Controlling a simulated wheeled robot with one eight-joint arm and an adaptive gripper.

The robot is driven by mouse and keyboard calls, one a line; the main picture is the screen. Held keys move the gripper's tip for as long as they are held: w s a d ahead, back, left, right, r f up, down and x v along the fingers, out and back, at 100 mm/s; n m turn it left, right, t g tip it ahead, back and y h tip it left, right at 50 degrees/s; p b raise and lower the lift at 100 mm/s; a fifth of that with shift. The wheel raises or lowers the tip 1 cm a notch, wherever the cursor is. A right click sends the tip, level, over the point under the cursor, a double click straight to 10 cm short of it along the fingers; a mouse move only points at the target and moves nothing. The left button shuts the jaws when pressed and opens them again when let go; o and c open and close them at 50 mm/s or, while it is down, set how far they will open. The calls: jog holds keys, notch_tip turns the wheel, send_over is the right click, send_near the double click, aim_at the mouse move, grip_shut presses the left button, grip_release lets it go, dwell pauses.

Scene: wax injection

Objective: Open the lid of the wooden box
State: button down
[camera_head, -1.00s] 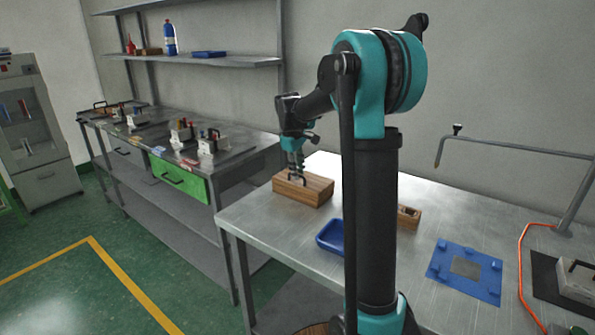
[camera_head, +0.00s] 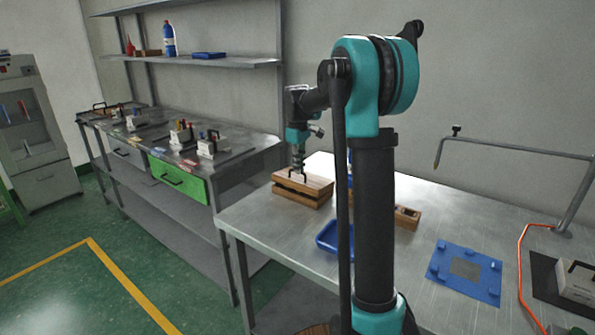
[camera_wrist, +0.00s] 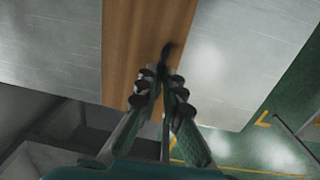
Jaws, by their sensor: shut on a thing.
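The wooden box (camera_head: 290,198) stands at the left end of the metal table in the head view. Its lid (camera_head: 312,184) is lifted a little at the near side, and a dark gap shows between lid and body. My gripper (camera_head: 298,174) is above the lid, shut on its dark handle. In the wrist view the brown lid (camera_wrist: 145,45) fills the middle, and my gripper's fingers (camera_wrist: 162,92) close around the dark handle (camera_wrist: 168,50). The inside of the box is hidden.
A blue tray (camera_head: 328,238) lies right of the box, partly behind my arm. A small wooden block (camera_head: 407,217) and a blue fixture plate (camera_head: 465,271) are farther right. A workbench with a green drawer (camera_head: 178,181) stands to the left, across a gap.

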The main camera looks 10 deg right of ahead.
jog(key=w+d, duration=1.3)
jog(key=shift+w+d+f+g+y, duration=0.2)
jog(key=shift+d+g+y, duration=0.15)
jog(key=shift+g+y, duration=0.05)
dwell(0.3)
jog(key=shift+d, duration=0.2)
jog(key=c, duration=1.6)
grip_release()
jog(key=shift+w+d+f, duration=0.1)
jog(key=shift+w+f, duration=0.05)
jog(key=shift+w, duration=0.05)
jog(key=shift+c, duration=0.2)
jog(key=shift+f, duration=0.1)
jog(key=shift+a, duration=0.25)
